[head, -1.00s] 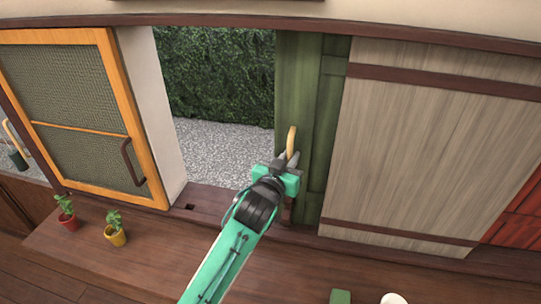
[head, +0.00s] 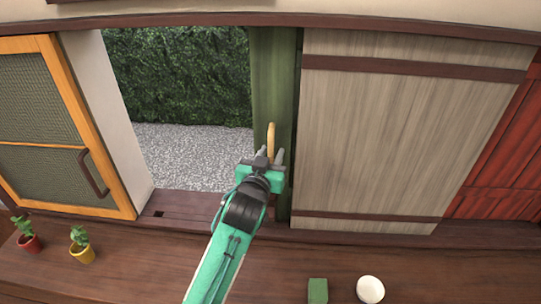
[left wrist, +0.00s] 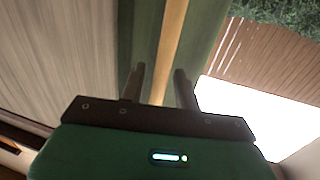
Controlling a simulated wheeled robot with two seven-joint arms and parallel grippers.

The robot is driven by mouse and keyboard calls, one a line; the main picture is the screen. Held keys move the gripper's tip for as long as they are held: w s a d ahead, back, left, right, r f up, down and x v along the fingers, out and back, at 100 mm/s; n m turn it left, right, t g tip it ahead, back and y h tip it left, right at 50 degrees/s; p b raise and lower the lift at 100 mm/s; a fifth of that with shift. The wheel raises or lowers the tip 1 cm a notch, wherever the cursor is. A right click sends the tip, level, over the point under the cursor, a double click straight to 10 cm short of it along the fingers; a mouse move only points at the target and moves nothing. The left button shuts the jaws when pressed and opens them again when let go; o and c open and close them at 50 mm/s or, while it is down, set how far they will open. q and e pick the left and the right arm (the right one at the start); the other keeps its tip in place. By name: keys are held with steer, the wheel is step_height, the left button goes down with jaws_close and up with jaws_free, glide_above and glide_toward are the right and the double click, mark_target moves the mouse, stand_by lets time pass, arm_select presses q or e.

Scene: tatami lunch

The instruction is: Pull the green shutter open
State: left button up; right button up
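The green shutter (head: 262,80) stands upright in the wall opening, its right part behind a pale wood panel. The gap to its left shows gravel and hedge. Its vertical tan handle (head: 271,138) is near the shutter's visible middle. My left gripper (head: 270,157) is at the handle, fingers spread on either side of it. In the left wrist view the handle (left wrist: 170,50) runs between the two fingers (left wrist: 159,77), closer to the right one, with space beside the left one. Whether a finger touches it is hard to tell. My right gripper is out of view.
The pale wood panel (head: 400,140) is right of the shutter, with a red panel (head: 500,150) beyond. An orange-framed screen door (head: 60,130) is at left. Potted plants (head: 82,250), a green block (head: 318,291) and a white round thing (head: 370,289) are on the wooden ledge.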

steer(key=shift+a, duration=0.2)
